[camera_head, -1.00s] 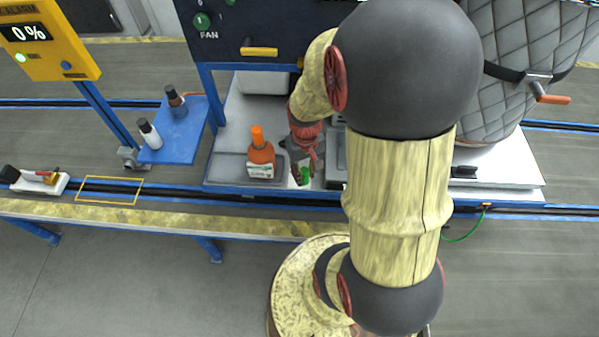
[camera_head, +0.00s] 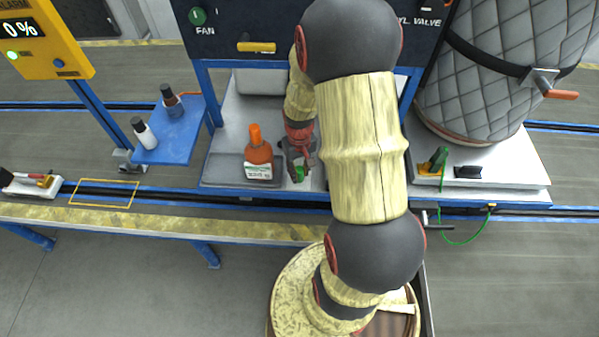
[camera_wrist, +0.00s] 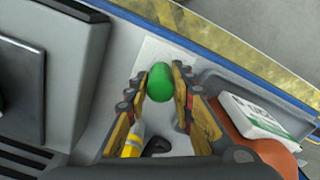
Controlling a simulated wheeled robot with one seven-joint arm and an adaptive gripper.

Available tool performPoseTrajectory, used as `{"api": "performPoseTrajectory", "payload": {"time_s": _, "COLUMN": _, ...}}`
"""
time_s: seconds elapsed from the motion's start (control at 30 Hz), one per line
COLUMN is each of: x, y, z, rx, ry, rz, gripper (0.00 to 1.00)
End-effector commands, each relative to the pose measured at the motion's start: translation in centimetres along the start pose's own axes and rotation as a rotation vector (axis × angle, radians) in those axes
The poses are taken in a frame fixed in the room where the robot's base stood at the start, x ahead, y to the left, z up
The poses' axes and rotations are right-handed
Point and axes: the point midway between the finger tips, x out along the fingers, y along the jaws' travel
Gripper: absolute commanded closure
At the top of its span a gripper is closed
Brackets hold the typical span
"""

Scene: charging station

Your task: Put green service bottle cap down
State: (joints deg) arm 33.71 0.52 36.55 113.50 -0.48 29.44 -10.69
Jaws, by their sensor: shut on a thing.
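The green service bottle cap (camera_wrist: 160,82) is a rounded green piece between my fingertips in the wrist view. My gripper (camera_wrist: 161,80) is shut on it. The cap is above or at a pale square patch (camera_wrist: 155,50) of the station surface; I cannot tell whether it touches. In the head view my gripper (camera_head: 300,163) points down at the station's front, with the cap (camera_head: 299,173) showing small below it. Just left of it stands an orange bottle (camera_head: 259,154) with a white label, upright, with an orange top. It shows partly in the wrist view (camera_wrist: 244,128).
A blue side shelf (camera_head: 171,137) at the left holds two small bottles. A yellow-striped edge (camera_head: 160,220) runs along the front. A dark box (camera_wrist: 50,80) lies left in the wrist view.

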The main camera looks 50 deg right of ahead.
Motion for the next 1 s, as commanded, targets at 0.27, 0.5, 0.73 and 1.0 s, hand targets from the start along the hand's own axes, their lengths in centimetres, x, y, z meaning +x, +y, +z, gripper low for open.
{"api": "performPoseTrajectory", "payload": {"time_s": 0.27, "x": 0.2, "y": 0.0, "z": 0.0, "rx": 0.000, "ry": 0.000, "rz": 0.000, "gripper": 0.93}}
{"api": "performPoseTrajectory", "payload": {"time_s": 0.5, "x": 0.2, "y": 0.0, "z": 0.0, "rx": 0.000, "ry": 0.001, "rz": 0.000, "gripper": 0.63}}
{"api": "performPoseTrajectory", "payload": {"time_s": 0.73, "x": 0.2, "y": 0.0, "z": 0.0, "rx": 0.000, "ry": 0.001, "rz": 0.000, "gripper": 0.58}}
{"api": "performPoseTrajectory", "payload": {"time_s": 1.0, "x": -0.8, "y": 0.0, "z": -0.1, "rx": 0.000, "ry": 0.002, "rz": 0.000, "gripper": 0.58}}
